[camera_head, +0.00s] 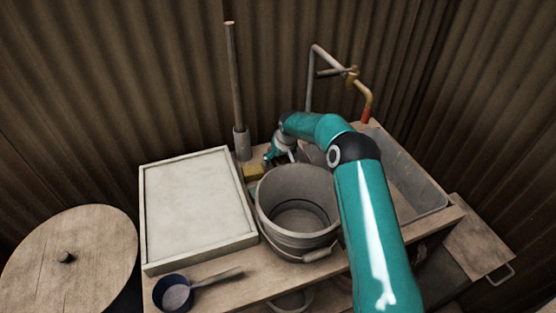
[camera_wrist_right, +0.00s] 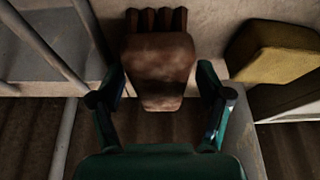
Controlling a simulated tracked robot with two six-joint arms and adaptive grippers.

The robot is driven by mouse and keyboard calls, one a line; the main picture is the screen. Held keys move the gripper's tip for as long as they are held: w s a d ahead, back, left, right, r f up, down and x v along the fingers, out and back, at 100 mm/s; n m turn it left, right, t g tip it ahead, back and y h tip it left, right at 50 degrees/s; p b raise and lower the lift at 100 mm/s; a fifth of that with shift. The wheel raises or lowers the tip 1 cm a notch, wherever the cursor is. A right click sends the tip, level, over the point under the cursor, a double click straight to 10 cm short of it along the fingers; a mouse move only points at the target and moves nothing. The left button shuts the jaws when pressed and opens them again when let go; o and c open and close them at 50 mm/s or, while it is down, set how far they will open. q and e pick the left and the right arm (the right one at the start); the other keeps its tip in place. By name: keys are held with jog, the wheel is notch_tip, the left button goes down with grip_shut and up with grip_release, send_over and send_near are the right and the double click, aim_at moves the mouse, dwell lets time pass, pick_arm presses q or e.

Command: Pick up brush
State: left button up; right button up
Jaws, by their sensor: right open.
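The brush (camera_wrist_right: 158,68) shows in the right wrist view as a brown wooden block with darker ridges along its top end. I cannot make it out in the head view, where my arm and the bucket cover that spot. My right gripper (camera_wrist_right: 160,82) is open, with one finger on each side of the brush. I cannot tell whether the fingers touch it. In the head view my right gripper (camera_head: 274,157) is low behind the bucket, at the back of the bench. My left gripper is not in view.
A yellow sponge (camera_head: 253,172) lies close by, also in the wrist view (camera_wrist_right: 275,52). A grey bucket (camera_head: 270,232) stands in front of the gripper. A framed pale board (camera_head: 197,205) lies left, a dark ladle (camera_head: 173,295) in front. A basin (camera_head: 410,178) and tap (camera_head: 368,98) are right.

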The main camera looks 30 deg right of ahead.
jog(key=shift+f+b, duration=0.2)
jog(key=shift+b, duration=0.1)
dwell(0.4)
jog(key=c, duration=1.3)
